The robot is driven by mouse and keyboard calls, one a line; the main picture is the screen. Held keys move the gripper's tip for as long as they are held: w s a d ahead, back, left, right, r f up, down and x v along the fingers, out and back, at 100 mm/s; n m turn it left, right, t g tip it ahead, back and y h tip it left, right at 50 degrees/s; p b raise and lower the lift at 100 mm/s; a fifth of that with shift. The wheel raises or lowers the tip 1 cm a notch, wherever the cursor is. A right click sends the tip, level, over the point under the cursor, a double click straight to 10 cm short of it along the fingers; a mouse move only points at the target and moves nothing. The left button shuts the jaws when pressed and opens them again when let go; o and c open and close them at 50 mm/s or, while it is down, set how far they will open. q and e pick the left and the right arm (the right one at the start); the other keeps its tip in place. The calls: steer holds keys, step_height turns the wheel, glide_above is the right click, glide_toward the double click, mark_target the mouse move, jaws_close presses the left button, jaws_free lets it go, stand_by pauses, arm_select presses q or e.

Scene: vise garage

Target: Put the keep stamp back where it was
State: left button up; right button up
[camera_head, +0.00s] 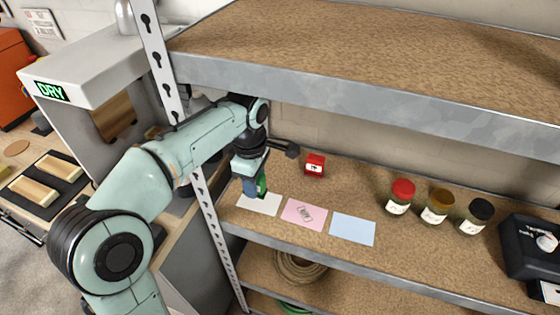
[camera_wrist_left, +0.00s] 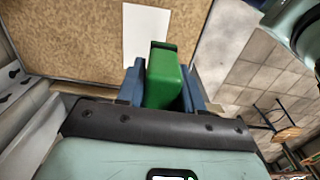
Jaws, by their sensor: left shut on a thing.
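My left gripper (camera_head: 257,190) reaches in over the shelf and points down above the left end of the card row. It is shut on a green block-shaped stamp (camera_head: 262,184), also seen between the blue fingers in the left wrist view (camera_wrist_left: 163,78). The stamp's lower end is at or just above the white card (camera_head: 259,204); I cannot tell if they touch. No lettering shows on it. A red stamp (camera_head: 315,165) with a white label stands behind the cards. A pink card (camera_head: 304,213) bears a dark printed mark. A light blue card (camera_head: 352,229) looks blank. My right gripper is not in view.
Three jars with red (camera_head: 402,188), yellow-brown (camera_head: 439,196) and black (camera_head: 481,209) lids stand to the right. A black device (camera_head: 532,250) is at the far right. The upper shelf (camera_head: 380,95) and a perforated post (camera_head: 158,65) limit room. Bare shelf lies around the red stamp.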

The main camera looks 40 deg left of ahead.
arm_select(q)
steer(key=w+a+p, duration=0.1)
steer(key=w+p, duration=0.1)
steer(key=w, duration=0.3)
steer(key=w+a+f+p, duration=0.1)
steer(key=w+a+p, duration=0.1)
steer(key=w, duration=0.4)
steer(key=w+a+p, duration=0.2)
steer(key=w, duration=0.3)
steer(key=shift+w+f, duration=0.3)
steer(key=shift+f, duration=0.4)
steer(key=shift+s, duration=0.3)
steer(key=shift+w+f+b, duration=0.2)
steer(key=shift+f+b, duration=0.2)
steer(key=shift+f, duration=1.85)
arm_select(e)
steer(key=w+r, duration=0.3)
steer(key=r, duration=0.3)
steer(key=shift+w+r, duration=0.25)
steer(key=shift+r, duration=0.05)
arm_select(q)
steer(key=shift+f, duration=0.1)
